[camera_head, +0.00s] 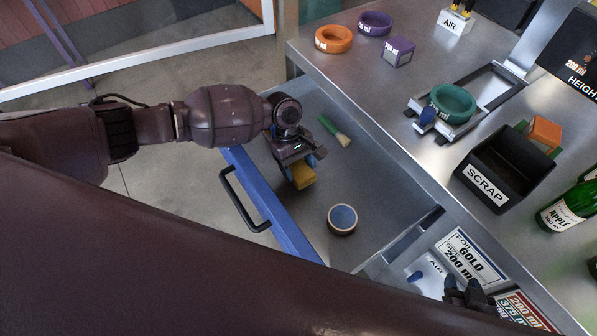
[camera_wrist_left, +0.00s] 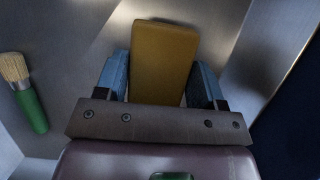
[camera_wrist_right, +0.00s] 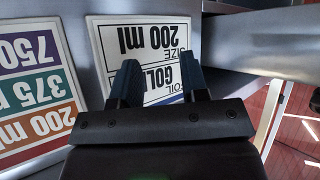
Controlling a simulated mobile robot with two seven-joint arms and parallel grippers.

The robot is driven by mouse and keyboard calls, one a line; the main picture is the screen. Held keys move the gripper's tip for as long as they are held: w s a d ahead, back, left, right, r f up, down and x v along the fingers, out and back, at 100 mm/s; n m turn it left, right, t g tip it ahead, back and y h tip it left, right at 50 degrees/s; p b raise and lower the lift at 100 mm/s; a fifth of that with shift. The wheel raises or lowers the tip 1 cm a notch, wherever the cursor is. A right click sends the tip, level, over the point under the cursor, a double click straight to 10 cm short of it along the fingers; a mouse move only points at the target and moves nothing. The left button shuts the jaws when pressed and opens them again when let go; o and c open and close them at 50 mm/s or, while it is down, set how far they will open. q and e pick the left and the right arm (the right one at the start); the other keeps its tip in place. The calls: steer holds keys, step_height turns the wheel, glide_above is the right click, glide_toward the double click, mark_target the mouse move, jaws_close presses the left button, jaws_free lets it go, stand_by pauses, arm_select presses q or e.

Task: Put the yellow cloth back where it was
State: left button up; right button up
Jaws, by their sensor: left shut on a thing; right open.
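The yellow cloth (camera_head: 302,176) is a small folded block held in my left gripper (camera_head: 300,166), inside or just above the open drawer (camera_head: 290,218). In the left wrist view the cloth (camera_wrist_left: 163,62) stands between the two blue fingers of the left gripper (camera_wrist_left: 160,80). I cannot tell whether the cloth touches the drawer floor. My right gripper (camera_wrist_right: 160,85) is open and empty over the foil label card (camera_wrist_right: 140,45). In the head view it shows only partly, at the lower right.
On the bench are an orange ring (camera_head: 334,39), a purple ring (camera_head: 375,23), a green ring (camera_head: 453,103) on a fixture, a black scrap bin (camera_head: 485,187) and a green bottle (camera_head: 568,209).

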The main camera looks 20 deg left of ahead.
mark_target(296, 165)
arm_select(q)
step_height(296, 165, down, 3)
steer(key=shift+r, duration=0.15)
steer(key=shift+f, duration=0.25)
arm_select(e)
steer(key=shift+s+d+f, duration=0.1)
steer(key=shift+s+f, duration=0.55)
steer(key=shift+f, duration=0.25)
